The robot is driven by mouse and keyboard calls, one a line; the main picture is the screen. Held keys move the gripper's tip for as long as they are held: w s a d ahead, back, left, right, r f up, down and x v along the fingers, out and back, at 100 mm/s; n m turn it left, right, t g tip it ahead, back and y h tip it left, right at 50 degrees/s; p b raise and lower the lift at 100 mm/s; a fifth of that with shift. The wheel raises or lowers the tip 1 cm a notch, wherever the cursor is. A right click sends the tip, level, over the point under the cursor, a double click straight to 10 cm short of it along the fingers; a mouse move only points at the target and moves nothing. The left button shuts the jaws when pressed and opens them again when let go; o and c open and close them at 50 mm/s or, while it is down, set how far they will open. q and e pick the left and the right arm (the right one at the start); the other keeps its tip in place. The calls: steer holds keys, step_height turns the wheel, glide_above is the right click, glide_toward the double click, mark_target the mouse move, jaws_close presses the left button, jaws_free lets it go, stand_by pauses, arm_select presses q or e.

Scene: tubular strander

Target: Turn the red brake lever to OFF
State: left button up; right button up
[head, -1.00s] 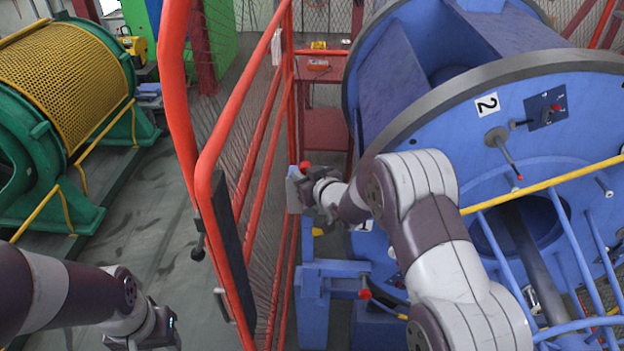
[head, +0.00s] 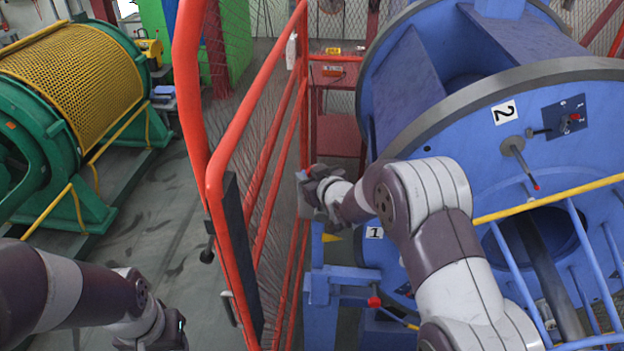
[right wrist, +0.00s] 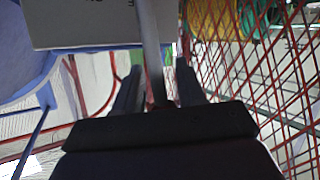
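A grey box (head: 303,200) stands at the edge of the red fence, mostly hidden behind my right gripper (head: 308,186). In the right wrist view, the box (right wrist: 85,22) fills the upper left and carries partly cut-off lettering. A grey lever shaft (right wrist: 150,45) comes down in front of it, between the fingers of my right gripper (right wrist: 158,82). The fingers stand apart, with gaps beside the shaft. Something red shows low between them; I cannot tell whether it is the lever's end. The lever's red knob is hidden in the head view. My left gripper (head: 172,335) is low left, its fingers unclear.
The red mesh fence (head: 255,150) runs just left of my right gripper. The blue strander drum (head: 460,125) is to the right, with a yellow rail (head: 550,198). Another red-knobbed handle (head: 374,302) sits on the blue frame below. Grey floor (head: 160,215) is open at left.

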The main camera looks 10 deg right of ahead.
steer(key=shift+s+a, duration=0.15)
steer(key=shift+s+f, duration=0.1)
steer(key=shift+f, duration=0.1)
steer(key=b+v, duration=0.4)
steer(key=v, duration=0.8)
steer(key=shift+s+r, duration=0.25)
steer(key=shift+r, duration=0.05)
